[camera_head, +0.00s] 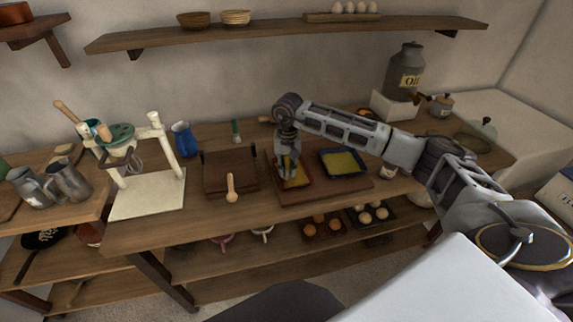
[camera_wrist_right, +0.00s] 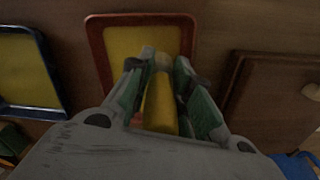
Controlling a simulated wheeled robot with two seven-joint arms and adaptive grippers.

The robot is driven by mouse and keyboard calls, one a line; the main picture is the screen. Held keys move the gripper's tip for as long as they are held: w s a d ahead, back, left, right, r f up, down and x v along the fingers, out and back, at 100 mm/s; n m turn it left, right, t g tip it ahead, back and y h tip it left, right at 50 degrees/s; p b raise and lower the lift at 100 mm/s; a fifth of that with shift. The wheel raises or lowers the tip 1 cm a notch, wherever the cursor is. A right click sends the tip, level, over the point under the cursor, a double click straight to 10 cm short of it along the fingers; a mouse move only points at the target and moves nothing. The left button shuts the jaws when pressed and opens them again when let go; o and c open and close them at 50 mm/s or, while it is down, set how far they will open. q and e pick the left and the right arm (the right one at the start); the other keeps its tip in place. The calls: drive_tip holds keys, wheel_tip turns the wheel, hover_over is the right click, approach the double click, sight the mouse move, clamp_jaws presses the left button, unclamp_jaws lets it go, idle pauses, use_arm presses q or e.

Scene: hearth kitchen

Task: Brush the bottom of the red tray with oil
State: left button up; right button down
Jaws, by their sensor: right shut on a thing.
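The red tray (camera_head: 308,172) lies on the wooden table, left of a blue tray (camera_head: 345,162); its bottom looks yellow. In the right wrist view the red tray (camera_wrist_right: 97,48) shows its red rim around a yellow bottom. My right gripper (camera_head: 289,172) points down over the red tray. In the wrist view my right gripper (camera_wrist_right: 160,85) is shut on a brush with a yellow handle (camera_wrist_right: 160,105). The brush's bristle end is mostly hidden, and I cannot tell whether it touches the tray's bottom. My left gripper is not in view.
A white stand (camera_head: 150,195) and a blue jug (camera_head: 185,140) are farther left. A large oil can (camera_head: 405,72) stands at the back right.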

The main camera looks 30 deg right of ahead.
drive_tip(key=shift+s+a, duration=0.2)
drive_tip(key=shift+s, duration=0.75)
drive_tip(key=shift+w+d+f+b, duration=0.1)
drive_tip(key=shift+w+d+b, duration=0.15)
drive_tip(key=shift+w+b, duration=0.6)
drive_tip(key=shift+w+d, duration=0.15)
drive_tip(key=shift+w, duration=0.95)
drive_tip(key=shift+w, duration=0.1)
drive_tip(key=shift+w+d+b, duration=0.2)
drive_tip(key=shift+w+b, duration=0.2)
drive_tip(key=shift+w, duration=0.5)
drive_tip(key=shift+w+d+b, duration=0.2)
drive_tip(key=shift+w+b, duration=0.15)
drive_tip(key=shift+w, duration=0.5)
